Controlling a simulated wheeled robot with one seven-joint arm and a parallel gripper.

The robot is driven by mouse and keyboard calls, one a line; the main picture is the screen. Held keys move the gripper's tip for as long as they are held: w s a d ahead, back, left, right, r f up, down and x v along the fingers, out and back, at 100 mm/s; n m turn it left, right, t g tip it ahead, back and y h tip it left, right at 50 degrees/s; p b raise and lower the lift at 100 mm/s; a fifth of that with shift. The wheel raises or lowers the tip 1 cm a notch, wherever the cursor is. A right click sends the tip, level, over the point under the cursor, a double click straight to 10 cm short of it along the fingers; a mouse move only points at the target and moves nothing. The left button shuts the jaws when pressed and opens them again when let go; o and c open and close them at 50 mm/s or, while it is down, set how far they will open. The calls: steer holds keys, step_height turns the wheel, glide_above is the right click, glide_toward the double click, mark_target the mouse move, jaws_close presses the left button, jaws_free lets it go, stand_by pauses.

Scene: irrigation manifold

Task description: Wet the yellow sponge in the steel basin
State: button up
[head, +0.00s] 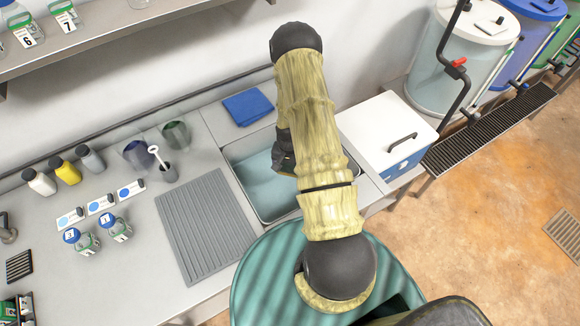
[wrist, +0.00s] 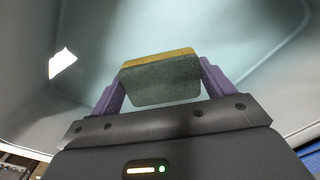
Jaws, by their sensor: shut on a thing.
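The steel basin (head: 254,184) is set into the counter and holds pale blue-green water. My gripper (head: 283,160) is over or in the basin, mostly hidden behind my arm in the head view. In the wrist view, my gripper (wrist: 160,85) has its two purple fingers shut on the yellow sponge (wrist: 158,58). The sponge's yellow layer shows as a thin strip along the top, with a dark green-grey face toward the camera. The basin's inside fills the view around it. I cannot tell whether the sponge touches the water.
A grey ribbed mat (head: 205,228) lies left of the basin, and a blue cloth (head: 247,107) behind it. A white box (head: 385,130) with a black handle stands to the right. Small bottles (head: 68,172) and a brush in a holder (head: 167,172) stand further left.

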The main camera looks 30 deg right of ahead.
mark_target(289, 167)
steer(key=shift+r+p, duration=3.5)
steer(key=shift+r, duration=2.05)
step_height(289, 167, up, 4)
steer(key=shift+f+p, duration=0.1)
steer(key=shift+p, duration=1.1)
